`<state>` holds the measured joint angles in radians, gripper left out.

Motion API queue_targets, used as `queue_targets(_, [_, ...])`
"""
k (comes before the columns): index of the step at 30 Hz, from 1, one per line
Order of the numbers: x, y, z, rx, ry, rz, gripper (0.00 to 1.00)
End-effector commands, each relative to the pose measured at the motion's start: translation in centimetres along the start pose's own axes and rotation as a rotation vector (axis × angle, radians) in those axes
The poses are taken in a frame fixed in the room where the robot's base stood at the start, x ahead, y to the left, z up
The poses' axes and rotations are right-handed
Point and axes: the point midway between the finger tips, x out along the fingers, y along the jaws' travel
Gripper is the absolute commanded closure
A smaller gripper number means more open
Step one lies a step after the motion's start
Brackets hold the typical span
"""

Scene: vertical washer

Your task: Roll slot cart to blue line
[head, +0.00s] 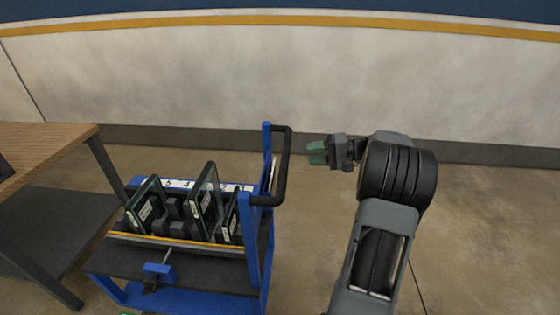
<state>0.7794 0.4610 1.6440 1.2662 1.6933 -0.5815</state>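The slot cart (260,238) has a blue frame and a dark slotted deck. It stands on the floor at the lower left, and its lower part is cut off by the picture's bottom edge. Several dark-framed glass panels (203,205) stand upright in its slots. A black bar handle (284,165) sticks out from the cart's right end. My gripper (317,153) has green fingertips pointing left towards the handle. It is open, empty and apart from the handle, a little to its right. No blue line shows on the visible floor.
A wooden-topped table (45,150) with dark legs and a lower shelf stands left of the cart, close to it. A pale wall (300,75) with a yellow stripe runs along the back. The brown floor (480,240) to the right is clear.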

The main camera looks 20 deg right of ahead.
Motion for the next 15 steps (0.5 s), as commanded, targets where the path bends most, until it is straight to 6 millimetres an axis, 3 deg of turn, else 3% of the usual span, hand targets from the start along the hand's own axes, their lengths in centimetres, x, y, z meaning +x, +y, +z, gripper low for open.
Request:
queue_targets(6, [4.5,-0.1,0.1,0.002,-0.004,0.001,0.62])
queue_targets(15, [8.9,0.0,0.1,0.001,-0.002,0.003,0.62])
